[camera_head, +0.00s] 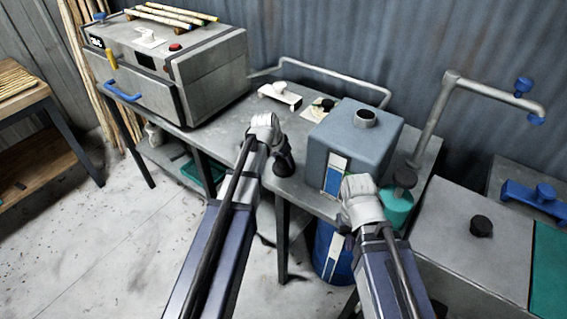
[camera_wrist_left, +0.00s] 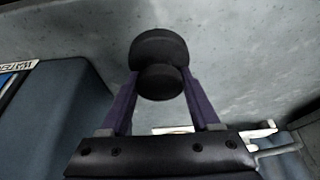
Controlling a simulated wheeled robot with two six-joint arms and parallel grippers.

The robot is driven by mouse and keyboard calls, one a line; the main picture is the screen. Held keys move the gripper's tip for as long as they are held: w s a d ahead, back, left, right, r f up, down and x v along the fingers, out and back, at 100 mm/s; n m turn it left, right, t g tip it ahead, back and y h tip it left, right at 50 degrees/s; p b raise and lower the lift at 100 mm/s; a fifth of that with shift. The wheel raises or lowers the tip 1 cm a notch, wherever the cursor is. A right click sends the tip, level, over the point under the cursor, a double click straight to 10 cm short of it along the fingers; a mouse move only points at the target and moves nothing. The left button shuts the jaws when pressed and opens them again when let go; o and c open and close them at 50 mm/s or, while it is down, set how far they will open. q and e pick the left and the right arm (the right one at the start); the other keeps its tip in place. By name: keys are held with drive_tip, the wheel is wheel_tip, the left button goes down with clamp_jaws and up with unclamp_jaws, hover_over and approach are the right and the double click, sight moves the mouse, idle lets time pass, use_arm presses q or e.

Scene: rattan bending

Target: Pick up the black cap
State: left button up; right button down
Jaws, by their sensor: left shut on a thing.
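The black cap (camera_wrist_left: 158,48) is dark and round, with a wide part and a smaller knob. In the left wrist view it sits between the two purple fingers of my left gripper (camera_wrist_left: 160,84), which is shut on it. In the head view my left gripper (camera_head: 283,154) points down over the grey bench, left of the blue-grey tank. The cap (camera_head: 284,168) shows at its lower end. I cannot tell if it touches the bench top. My right arm's wrist is in front of the tank, and its fingers are hidden.
The blue-grey tank (camera_head: 352,140) stands close to the right of my left gripper. A green bottle (camera_head: 396,208) with a dark top is near my right wrist. A grey machine (camera_head: 168,66) fills the bench's left end. A bent pipe (camera_head: 436,115) rises at right.

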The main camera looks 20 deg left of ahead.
use_arm(q)
wheel_tip(320, 180, up, 10)
drive_tip(key=p, duration=1)
